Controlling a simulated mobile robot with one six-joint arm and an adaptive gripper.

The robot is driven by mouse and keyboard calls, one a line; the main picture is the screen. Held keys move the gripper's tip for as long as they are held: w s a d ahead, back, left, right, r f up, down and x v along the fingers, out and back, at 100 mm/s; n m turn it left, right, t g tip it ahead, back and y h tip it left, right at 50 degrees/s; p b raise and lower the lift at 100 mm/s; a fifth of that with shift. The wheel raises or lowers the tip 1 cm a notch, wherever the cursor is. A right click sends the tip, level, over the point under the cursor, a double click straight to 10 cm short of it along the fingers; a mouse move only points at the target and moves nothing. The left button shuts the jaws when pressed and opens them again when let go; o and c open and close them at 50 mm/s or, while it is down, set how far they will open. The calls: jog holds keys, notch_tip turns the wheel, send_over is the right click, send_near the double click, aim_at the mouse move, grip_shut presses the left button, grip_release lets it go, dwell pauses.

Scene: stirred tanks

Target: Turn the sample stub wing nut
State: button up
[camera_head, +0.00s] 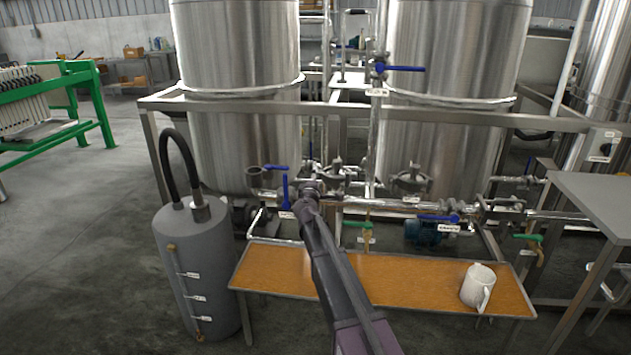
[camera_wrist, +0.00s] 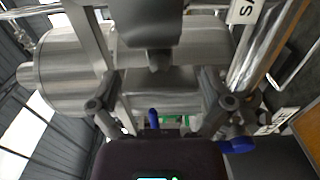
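My gripper (camera_head: 309,190) reaches out to the pipe run below the tanks. In the wrist view its two dark fingers (camera_wrist: 162,103) stand wide apart with nothing visible between them at the tips. A grey, blurred metal part (camera_wrist: 152,30) with a small nub hangs just beyond the fingers; I cannot tell whether it is the wing nut. In the head view a pipe clamp (camera_head: 336,172) stands just right of my gripper, and another clamp (camera_head: 411,178) is farther right. The sample stub wing nut cannot be told apart for sure; my gripper may hide it.
Blue valve handles stand close by, one upright (camera_head: 285,188) at left and one level (camera_head: 438,218) at right. A green handle (camera_head: 357,224) hangs below the pipe. A grey canister (camera_head: 197,270) stands at left.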

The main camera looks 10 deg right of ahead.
jog(key=v, duration=1.2)
dwell(0.3)
jog(key=s+d+f+m+g+h, duration=0.3)
jog(key=s+d+f+m+g, duration=0.7)
jog(key=s+d, duration=0.3)
jog(key=s+a+f+m+g+y, duration=0.2)
jog(key=s+f+m+g+y, duration=0.15)
jog(key=s, duration=0.65)
jog(key=s+a+f+m+g+y, duration=0.2)
jog(key=s+f+g+y, duration=0.2)
jog(key=s, duration=0.5)
notch_tip(320, 180, up, 29)
jog(key=p, duration=3)
